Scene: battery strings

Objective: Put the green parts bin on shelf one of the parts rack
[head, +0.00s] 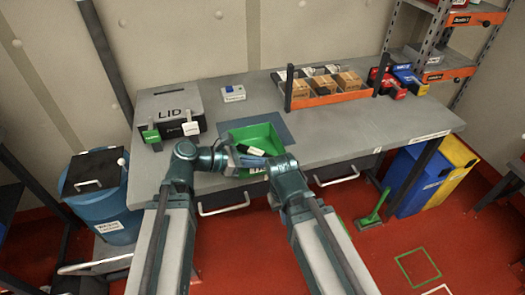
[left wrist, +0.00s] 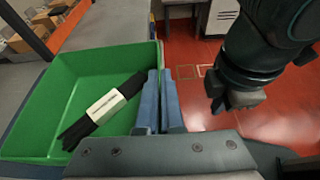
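The green parts bin (head: 262,131) is at the front of the workbench, by a dark blue mat. It holds a black bundle with a pale label, clear in the left wrist view (left wrist: 105,105). My left gripper (left wrist: 160,100) is at the bin's near wall, one finger inside and one outside, close together on the rim. My right arm's end reaches the bin's front right in the head view; its fingers are hidden there. A dark part of that arm shows in the left wrist view, finger state unclear. The parts rack (head: 450,70) stands at the back right with orange-fronted shelves.
An orange-fronted divided tray (head: 335,95) and red and blue bins (head: 408,78) sit towards the rack. The bench's right front is clear.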

